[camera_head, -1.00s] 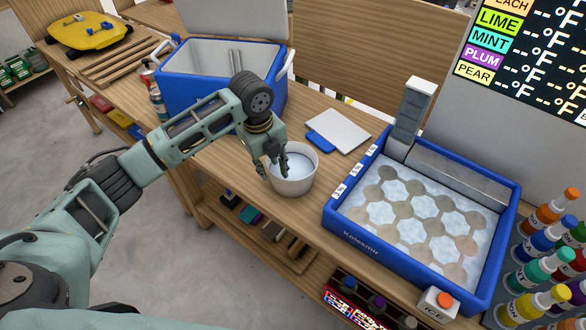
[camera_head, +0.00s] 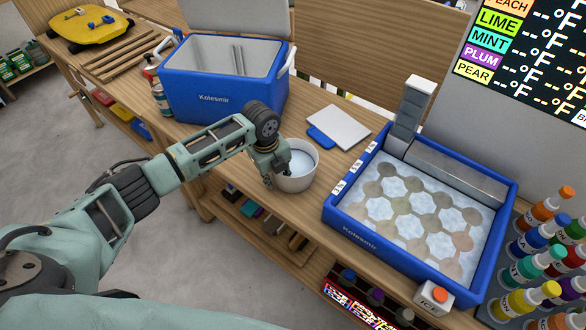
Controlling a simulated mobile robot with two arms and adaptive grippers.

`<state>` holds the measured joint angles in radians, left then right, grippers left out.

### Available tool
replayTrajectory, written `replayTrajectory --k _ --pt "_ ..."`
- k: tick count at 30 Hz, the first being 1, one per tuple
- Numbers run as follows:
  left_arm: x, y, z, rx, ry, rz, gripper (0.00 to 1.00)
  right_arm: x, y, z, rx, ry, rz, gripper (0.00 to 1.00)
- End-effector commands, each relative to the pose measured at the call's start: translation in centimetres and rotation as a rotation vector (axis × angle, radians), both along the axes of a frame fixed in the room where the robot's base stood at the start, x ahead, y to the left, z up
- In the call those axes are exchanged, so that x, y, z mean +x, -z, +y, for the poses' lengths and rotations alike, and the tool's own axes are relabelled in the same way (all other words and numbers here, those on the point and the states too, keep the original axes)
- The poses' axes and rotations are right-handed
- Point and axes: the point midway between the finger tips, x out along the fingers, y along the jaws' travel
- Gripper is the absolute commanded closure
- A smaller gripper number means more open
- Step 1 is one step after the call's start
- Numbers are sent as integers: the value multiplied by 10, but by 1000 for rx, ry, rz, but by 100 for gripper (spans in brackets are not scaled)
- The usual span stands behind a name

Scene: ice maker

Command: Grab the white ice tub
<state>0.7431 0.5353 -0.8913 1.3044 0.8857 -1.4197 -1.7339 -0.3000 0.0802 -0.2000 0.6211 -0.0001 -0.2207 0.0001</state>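The white ice tub (camera_head: 301,181) is a round white bucket standing upright on the wooden counter, between the blue cooler and the ice maker. My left gripper (camera_head: 277,180) is at the tub's left rim, pointing down. One finger shows outside the wall and another part of the gripper is near the rim. I cannot tell whether the fingers touch the wall or how far apart they are. My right gripper is not in view.
The blue cooler (camera_head: 213,99) stands open behind my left arm. The blue ice maker (camera_head: 342,226) is to the right. A white board with a blue item (camera_head: 321,138) lies behind the tub. Colored bottles (camera_head: 523,302) stand at the far right.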

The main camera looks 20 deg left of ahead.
Motion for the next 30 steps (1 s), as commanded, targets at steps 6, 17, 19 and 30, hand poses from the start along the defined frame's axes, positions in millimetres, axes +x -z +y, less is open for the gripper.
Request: replayTrajectory --k 6,17,19,30 --pt "0 -1 0 0 0 0 96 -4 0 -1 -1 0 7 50" --pt "0 -1 0 0 -1 0 100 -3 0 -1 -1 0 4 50" --pt "0 -1 0 0 -1 0 100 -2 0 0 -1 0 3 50" --pt "2 -4 0 -3 -1 -4 100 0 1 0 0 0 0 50"
